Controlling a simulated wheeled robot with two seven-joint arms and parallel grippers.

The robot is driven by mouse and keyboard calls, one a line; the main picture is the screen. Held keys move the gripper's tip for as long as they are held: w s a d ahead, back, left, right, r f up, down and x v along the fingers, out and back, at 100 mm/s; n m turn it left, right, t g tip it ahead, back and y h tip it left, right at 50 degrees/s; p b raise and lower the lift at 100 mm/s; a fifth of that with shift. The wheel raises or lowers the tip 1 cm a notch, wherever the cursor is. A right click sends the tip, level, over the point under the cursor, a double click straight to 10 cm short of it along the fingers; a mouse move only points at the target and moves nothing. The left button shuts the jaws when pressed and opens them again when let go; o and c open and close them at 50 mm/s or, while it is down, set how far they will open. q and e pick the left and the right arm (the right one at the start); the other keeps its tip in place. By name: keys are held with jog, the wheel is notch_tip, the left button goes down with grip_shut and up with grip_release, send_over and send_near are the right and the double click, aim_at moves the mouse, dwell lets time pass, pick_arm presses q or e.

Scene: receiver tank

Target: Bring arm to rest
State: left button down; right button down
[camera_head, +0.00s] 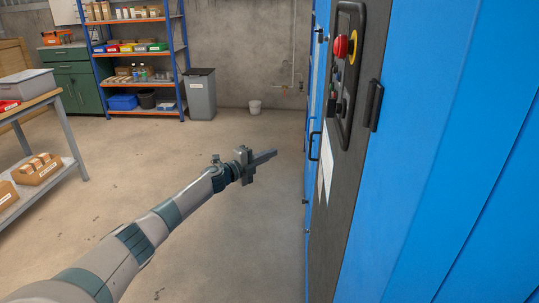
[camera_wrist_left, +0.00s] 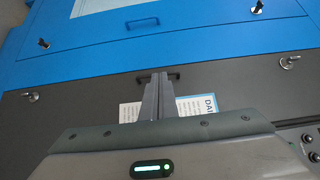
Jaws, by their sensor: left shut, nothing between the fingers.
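My left arm comes in from the lower left in the head view and is stretched out forward. Its gripper (camera_head: 264,158) is shut and empty, held in the air to the left of the blue cabinet (camera_head: 430,190). In the left wrist view the shut fingers (camera_wrist_left: 158,88) point at the cabinet's dark panel (camera_wrist_left: 70,100), over a white and blue label sheet (camera_wrist_left: 190,107) and near a black handle (camera_wrist_left: 158,76). I cannot tell from this view whether they touch it; the head view shows a gap. My right gripper is not in view.
The cabinet face carries a control panel with a red emergency button (camera_head: 341,47) and black handles. A workbench (camera_head: 65,125) is at left. The floor between is clear.

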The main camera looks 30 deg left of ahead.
pick_arm(q)
jog(key=shift+f, duration=0.1)
dwell(0.3)
